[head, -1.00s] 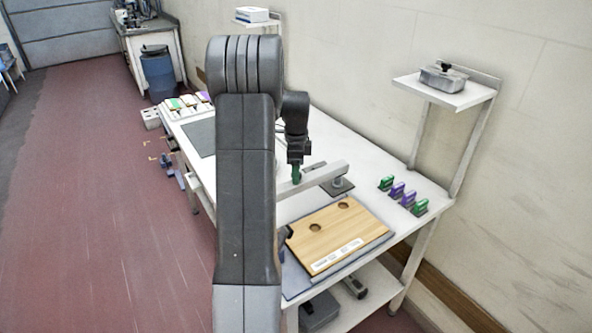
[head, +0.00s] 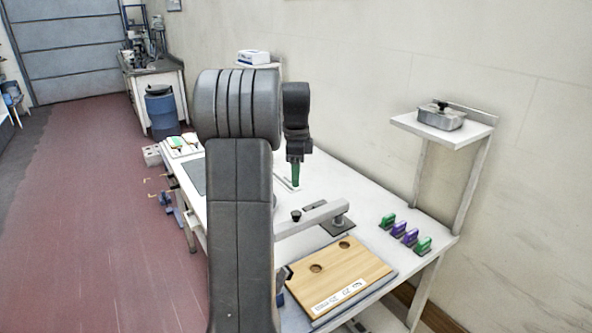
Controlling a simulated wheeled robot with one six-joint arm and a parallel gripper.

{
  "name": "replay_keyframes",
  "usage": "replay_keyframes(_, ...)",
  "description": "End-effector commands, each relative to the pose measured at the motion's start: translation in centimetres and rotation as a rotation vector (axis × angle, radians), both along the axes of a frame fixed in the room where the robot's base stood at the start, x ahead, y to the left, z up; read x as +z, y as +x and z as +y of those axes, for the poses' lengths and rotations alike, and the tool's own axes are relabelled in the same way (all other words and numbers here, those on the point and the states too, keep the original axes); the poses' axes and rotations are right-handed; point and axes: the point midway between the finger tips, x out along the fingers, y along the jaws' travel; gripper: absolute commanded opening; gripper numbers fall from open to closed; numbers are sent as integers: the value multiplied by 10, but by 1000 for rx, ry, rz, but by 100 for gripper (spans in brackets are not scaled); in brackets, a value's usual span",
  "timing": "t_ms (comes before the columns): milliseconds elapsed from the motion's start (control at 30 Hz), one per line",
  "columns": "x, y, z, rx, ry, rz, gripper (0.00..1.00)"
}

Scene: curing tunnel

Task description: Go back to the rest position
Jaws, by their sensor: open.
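My gripper (head: 295,180) hangs downward, small in the head view, over the white table (head: 375,213). Its slim green tip appears to be the fingers, and the gap between them is too small to see. I see nothing in it. Below and beside it is a pale flat piece on the table. My dark arm rises through the middle of the view and hides part of the table. A grey bar (head: 325,212) with a black knob lies nearer than the gripper, above the wooden board (head: 350,270) with two round holes.
Green and purple blocks (head: 405,233) stand in a row at the table's right. A wall shelf (head: 440,128) holds a metal box (head: 441,117). Coloured cards (head: 182,145) lie at the far left. A blue barrel (head: 162,112) stands behind.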

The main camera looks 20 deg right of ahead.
Motion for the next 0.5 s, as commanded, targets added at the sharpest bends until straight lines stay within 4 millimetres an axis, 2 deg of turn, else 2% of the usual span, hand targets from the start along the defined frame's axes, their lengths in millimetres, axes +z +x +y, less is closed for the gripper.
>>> replay_keyframes(167, 10, 0, 0, 0, 0, 0, 51)
replay_keyframes(500, 10, 0, 0, 0, 0, 1, 51)
